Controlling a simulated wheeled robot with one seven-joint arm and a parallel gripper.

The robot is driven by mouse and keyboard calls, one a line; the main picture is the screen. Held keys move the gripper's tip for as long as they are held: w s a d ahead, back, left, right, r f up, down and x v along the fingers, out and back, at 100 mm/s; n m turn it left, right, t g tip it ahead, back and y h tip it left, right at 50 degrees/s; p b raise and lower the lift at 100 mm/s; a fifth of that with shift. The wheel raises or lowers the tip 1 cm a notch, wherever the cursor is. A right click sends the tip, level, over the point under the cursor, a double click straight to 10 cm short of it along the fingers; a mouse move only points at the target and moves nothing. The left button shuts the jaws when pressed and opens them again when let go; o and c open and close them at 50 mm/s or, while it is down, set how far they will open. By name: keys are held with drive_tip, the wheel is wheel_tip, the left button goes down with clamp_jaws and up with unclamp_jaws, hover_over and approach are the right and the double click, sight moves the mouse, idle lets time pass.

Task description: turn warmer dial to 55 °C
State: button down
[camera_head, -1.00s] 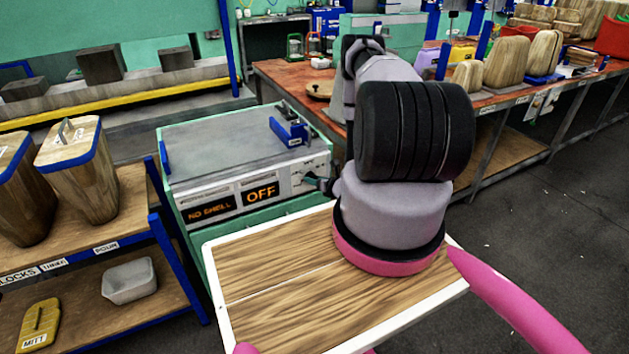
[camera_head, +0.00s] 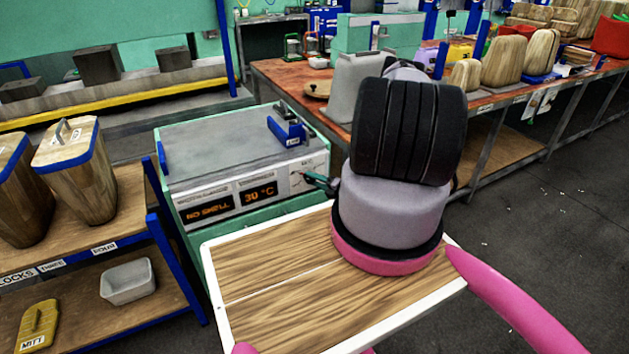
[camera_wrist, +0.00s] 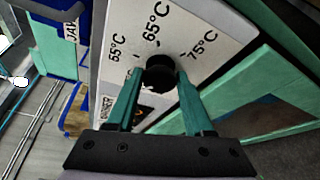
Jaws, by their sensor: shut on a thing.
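The warmer (camera_head: 235,150) is a grey-topped box with a pale front panel. My gripper (camera_wrist: 157,84) is shut on the dial, one green finger on each side. In the head view my gripper (camera_head: 318,181) reaches the right end of the front panel. The dial's pointer is hard to make out.
My wood-topped tray is in front of the warmer. A blue bracket (camera_head: 287,130) stands on the warmer's top right. A shelf with wooden blocks (camera_head: 78,170) and a grey bin (camera_head: 128,281) is at left. A long workbench (camera_head: 480,100) runs behind at right.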

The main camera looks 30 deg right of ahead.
drive_tip(key=m, duration=0.1)
drive_tip(key=m+t, duration=0.1)
drive_tip(key=m, duration=0.1)
drive_tip(key=m+t+y, duration=0.1)
drive_tip(key=m, duration=0.1)
drive_tip(key=shift+s+f, duration=0.1)
drive_tip(key=shift+f, duration=0.25)
drive_tip(key=shift+f+m+t, duration=0.15)
drive_tip(key=shift+m+t, duration=0.65)
drive_tip(key=shift+m, duration=1.5)
drive_tip(key=shift+c, duration=1.6)
unclamp_jaws()
drive_tip(key=v, duration=1)
drive_tip(key=shift+s+f, duration=0.15)
drive_tip(key=shift+s, duration=0.2)
drive_tip(key=shift+d, duration=0.15)
